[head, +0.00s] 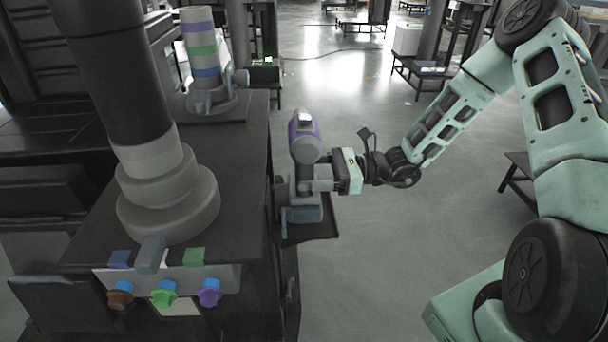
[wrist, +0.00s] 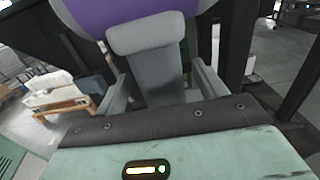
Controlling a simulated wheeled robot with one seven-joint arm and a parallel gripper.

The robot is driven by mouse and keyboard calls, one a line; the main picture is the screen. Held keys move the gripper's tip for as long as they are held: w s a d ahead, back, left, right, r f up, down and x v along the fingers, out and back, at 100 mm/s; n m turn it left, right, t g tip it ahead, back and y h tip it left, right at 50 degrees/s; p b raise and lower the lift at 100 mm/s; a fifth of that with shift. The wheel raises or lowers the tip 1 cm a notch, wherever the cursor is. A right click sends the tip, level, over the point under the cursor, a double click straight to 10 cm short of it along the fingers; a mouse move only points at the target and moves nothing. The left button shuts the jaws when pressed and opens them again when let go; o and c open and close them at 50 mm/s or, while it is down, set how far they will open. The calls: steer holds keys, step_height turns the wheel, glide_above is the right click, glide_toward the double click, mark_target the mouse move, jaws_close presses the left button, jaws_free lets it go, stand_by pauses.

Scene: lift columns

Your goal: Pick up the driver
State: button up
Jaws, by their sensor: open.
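The driver (head: 306,145) is a grey power tool with a purple band. It stands upright on a small dark side shelf (head: 318,231) at the right side of the dark workbench. My gripper (head: 318,186) reaches it from the right at handle height. In the wrist view, the driver's grey handle (wrist: 158,75) stands between the two fingers of my gripper (wrist: 160,90), with its purple body above. The fingers are apart, with gaps on both sides of the handle. The driver's base is hidden in the wrist view.
The floor (head: 400,240) right of the shelf is clear.

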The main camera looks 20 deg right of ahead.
steer(key=shift+x, duration=1.6)
steer(key=shift+r, duration=0.1)
steer(key=shift+c, duration=0.3)
jaws_close()
